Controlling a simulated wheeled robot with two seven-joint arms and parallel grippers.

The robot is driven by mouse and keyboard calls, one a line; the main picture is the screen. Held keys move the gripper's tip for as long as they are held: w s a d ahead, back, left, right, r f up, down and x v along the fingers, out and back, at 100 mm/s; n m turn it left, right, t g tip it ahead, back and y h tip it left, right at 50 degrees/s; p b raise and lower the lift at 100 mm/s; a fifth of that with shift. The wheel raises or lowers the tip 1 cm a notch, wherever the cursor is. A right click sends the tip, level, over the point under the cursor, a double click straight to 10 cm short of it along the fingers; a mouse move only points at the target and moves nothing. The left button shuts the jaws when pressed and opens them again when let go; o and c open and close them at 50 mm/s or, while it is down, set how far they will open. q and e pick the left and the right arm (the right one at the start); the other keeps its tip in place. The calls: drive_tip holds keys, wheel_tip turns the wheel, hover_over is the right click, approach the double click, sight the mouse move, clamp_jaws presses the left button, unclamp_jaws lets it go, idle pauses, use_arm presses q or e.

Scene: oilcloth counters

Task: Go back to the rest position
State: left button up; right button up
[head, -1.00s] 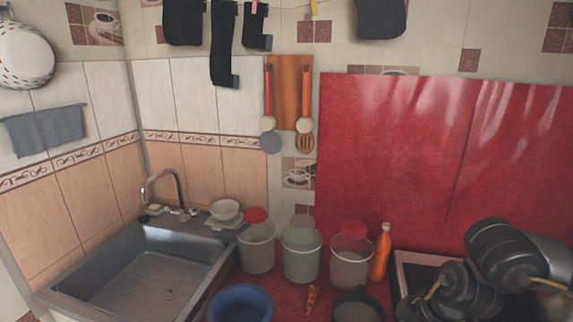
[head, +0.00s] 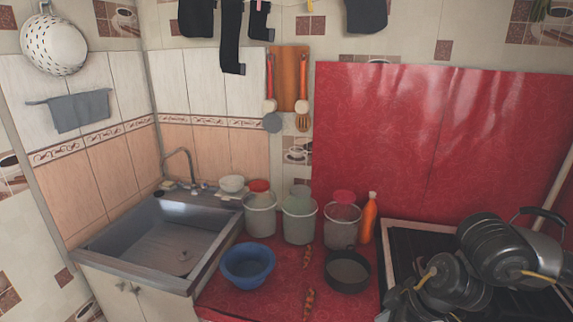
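My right arm is folded at the lower right of the head view, dark and rounded, in front of the stove. What seems to be its gripper (head: 398,301) is a dark shape at the lower edge, partly cut off. I cannot make out its fingers or whether it holds anything. My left arm and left gripper are not in view.
On the red counter (head: 235,296) stand a blue bowl (head: 247,263), a dark pan (head: 347,270), several lidded buckets (head: 299,222) and an orange bottle (head: 369,218). The sink (head: 165,245) is at left. A kettle (head: 541,238) stands on the stove (head: 412,237) behind my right arm.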

drive_tip(key=s+a+t+y, duration=0.2)
drive_tip(key=a+t+y, duration=0.35)
drive_tip(key=a, duration=1.15)
drive_tip(key=s+d+f+m+t+h, duration=0.1)
drive_tip(key=s+d+f+m+h, duration=0.2)
drive_tip(key=d+f+m+h, duration=0.6)
drive_tip(key=s+d+f+m+g, duration=0.1)
drive_tip(key=s+d+f+g, duration=0.5)
drive_tip(key=s+d+f, duration=0.8)
wheel_tip(320, 180, down, 24)
drive_tip(key=s+g, duration=0.1)
drive_tip(key=s, duration=0.2)
drive_tip(key=s+d+f+g+h, duration=0.1)
drive_tip(key=s+d+f, duration=0.1)
drive_tip(key=s+f, duration=1.3)
drive_tip(key=shift+s+f+n, duration=0.15)
drive_tip(key=shift+s+n, duration=0.1)
drive_tip(key=shift+n, duration=0.05)
